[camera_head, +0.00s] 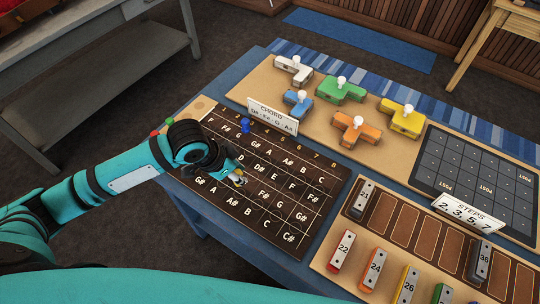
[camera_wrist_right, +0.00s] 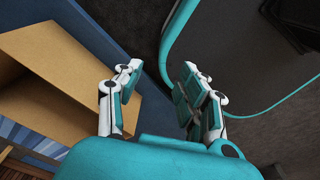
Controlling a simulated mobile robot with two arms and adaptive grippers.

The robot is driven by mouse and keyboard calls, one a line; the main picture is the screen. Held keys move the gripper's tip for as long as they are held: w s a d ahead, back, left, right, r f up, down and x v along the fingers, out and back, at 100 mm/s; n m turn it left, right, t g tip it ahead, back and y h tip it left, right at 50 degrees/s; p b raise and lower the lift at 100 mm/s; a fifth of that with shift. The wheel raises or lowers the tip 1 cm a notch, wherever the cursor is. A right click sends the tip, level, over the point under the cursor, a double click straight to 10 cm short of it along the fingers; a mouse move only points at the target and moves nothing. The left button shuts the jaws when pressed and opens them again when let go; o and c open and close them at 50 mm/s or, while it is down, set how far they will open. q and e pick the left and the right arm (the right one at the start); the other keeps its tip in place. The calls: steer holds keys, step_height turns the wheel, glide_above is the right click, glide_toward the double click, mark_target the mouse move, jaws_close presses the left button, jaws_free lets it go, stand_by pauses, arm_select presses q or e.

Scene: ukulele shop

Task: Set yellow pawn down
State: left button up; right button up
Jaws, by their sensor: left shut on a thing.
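My left gripper (camera_head: 234,174) is shut on the yellow pawn (camera_head: 241,181), of which only a small part shows at the fingertips. It is over the dark note board (camera_head: 300,205), a grid of note letters, near the D and A# squares. I cannot tell whether the pawn touches the board. A blue pawn (camera_head: 245,126) stands at the board's upper edge. A red pawn (camera_head: 154,134) and a green pawn (camera_head: 170,121) show partly beside my left arm. My right gripper (camera_wrist_right: 162,80) is open and empty in the right wrist view, its fingers apart.
A chord card (camera_head: 272,116) stands behind the board. Coloured knobbed blocks (camera_head: 341,90) lie farther back. At right are a dark tile grid (camera_head: 475,165), a steps card (camera_head: 468,209) and a tray of numbered bars (camera_head: 408,220). A grey bench (camera_head: 125,75) stands at upper left.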

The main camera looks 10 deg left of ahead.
arm_select(q)
steer(key=w+d, duration=0.1)
steer(key=w, duration=0.2)
steer(key=w+d+p, duration=0.1)
steer(key=w, duration=0.2)
steer(key=w+d+f, duration=0.1)
steer(key=w+d, duration=0.1)
steer(key=w, duration=0.1)
steer(key=shift+w+d, duration=0.1)
steer(key=shift+w, duration=0.15)
steer(key=shift+w+d+p, duration=0.25)
steer(key=shift+w+p, duration=0.05)
steer(key=shift+w, duration=0.3)
steer(key=shift+w+d+f, duration=0.1)
steer(key=shift+w+f, duration=0.1)
steer(key=shift+f, duration=0.15)
step_height(320, 180, down, 2)
steer(key=shift+f+p, duration=0.2)
steer(key=shift+p, duration=0.25)
steer(key=shift+f, duration=0.25)
arm_select(e)
steer(key=r, duration=0.1)
steer(key=d+r, duration=0.1)
steer(key=r, duration=0.1)
steer(key=shift+s, duration=0.1)
